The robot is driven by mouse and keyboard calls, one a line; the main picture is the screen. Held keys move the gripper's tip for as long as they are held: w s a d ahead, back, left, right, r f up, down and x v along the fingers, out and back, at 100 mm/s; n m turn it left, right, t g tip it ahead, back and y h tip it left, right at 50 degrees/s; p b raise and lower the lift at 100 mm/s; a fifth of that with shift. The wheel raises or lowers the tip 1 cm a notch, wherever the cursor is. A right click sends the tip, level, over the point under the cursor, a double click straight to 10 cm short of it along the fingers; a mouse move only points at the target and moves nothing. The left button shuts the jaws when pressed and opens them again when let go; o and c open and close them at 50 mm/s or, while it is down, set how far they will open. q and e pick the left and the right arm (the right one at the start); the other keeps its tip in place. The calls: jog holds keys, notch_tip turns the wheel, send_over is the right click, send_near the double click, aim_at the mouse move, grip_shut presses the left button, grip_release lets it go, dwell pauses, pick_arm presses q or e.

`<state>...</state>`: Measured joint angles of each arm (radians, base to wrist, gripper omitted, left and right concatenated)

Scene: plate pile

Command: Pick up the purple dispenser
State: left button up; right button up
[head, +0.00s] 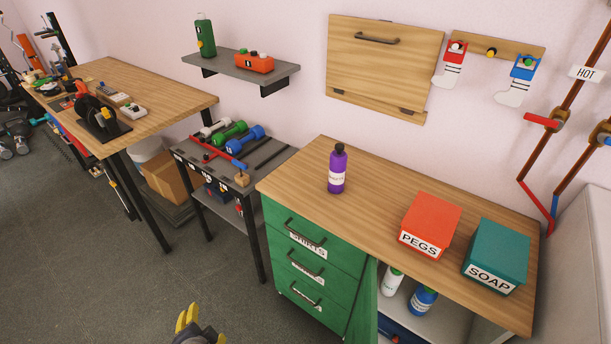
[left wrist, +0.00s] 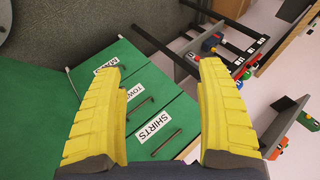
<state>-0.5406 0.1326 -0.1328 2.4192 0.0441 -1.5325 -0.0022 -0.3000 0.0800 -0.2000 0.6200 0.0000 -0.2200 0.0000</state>
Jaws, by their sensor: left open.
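The purple dispenser (head: 337,170) stands upright on the wooden top of the green drawer cabinet, near its back left part. It has a dark cap and a white label. My left gripper (head: 190,318) shows at the bottom edge of the head view, low over the floor, in front of and well apart from the cabinet. In the left wrist view its two yellow fingers (left wrist: 158,110) are spread wide with nothing between them. The dispenser is not visible in that view. My right gripper is not in view.
A red PEGS box (head: 430,226) and a teal SOAP box (head: 497,256) stand right of the dispenser. Green drawers (head: 310,260) face the left gripper. A rack of dumbbells (head: 235,150) stands left of the cabinet. A wall shelf (head: 240,69) hangs above. The counter around the dispenser is clear.

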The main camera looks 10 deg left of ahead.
pick_arm(q)
jog(key=w+d+r+m+t+h, duration=0.2)
jog(key=w+d+h, duration=0.3)
jog(key=w+d, duration=0.6)
jog(key=g+h, duration=0.1)
jog(key=h, duration=0.9)
send_near(330, 174)
jog(key=shift+m, duration=0.4)
jog(key=x, duration=0.7)
jog(key=shift+d+f, duration=0.2)
jog(key=shift+d, duration=0.2)
jog(key=shift+x, duration=2.65)
jog(key=shift+w+a+f, duration=0.1)
jog(key=shift+a, duration=0.05)
jog(key=c, duration=1.6)
